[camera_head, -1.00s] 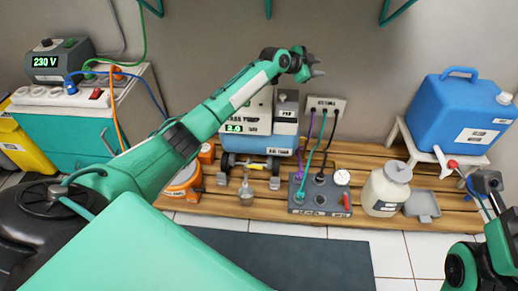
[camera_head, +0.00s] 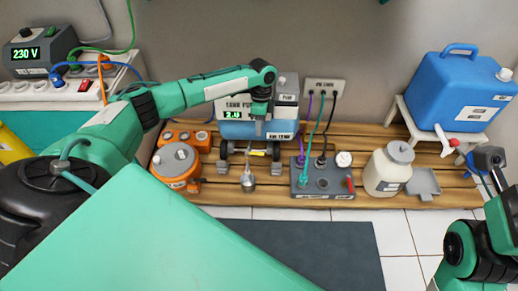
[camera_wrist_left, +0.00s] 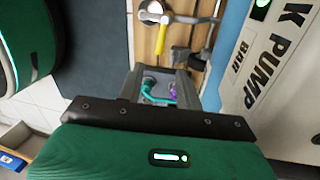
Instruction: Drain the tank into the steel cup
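The tank pump has a blue tank (camera_head: 240,130) and stands at the back of the wooden deck. A yellow valve handle (camera_head: 257,153) sits low at its front; it also shows in the left wrist view (camera_wrist_left: 161,45). The steel cup (camera_head: 248,184) stands on the deck in front of the pump, below the handle; a metal round rim shows at the top of the left wrist view (camera_wrist_left: 153,9). My left gripper (camera_head: 259,130) points down in front of the tank, above the handle and apart from it. My right gripper's fingers are not clear at the right edge (camera_head: 496,172).
An orange canister (camera_head: 176,165) stands left of the cup. A grey socket box (camera_head: 322,182) with cables stands to the right, then a cream jar (camera_head: 387,170). A blue water container (camera_head: 463,92) sits on a white stand. The dark mat (camera_head: 310,250) in front is clear.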

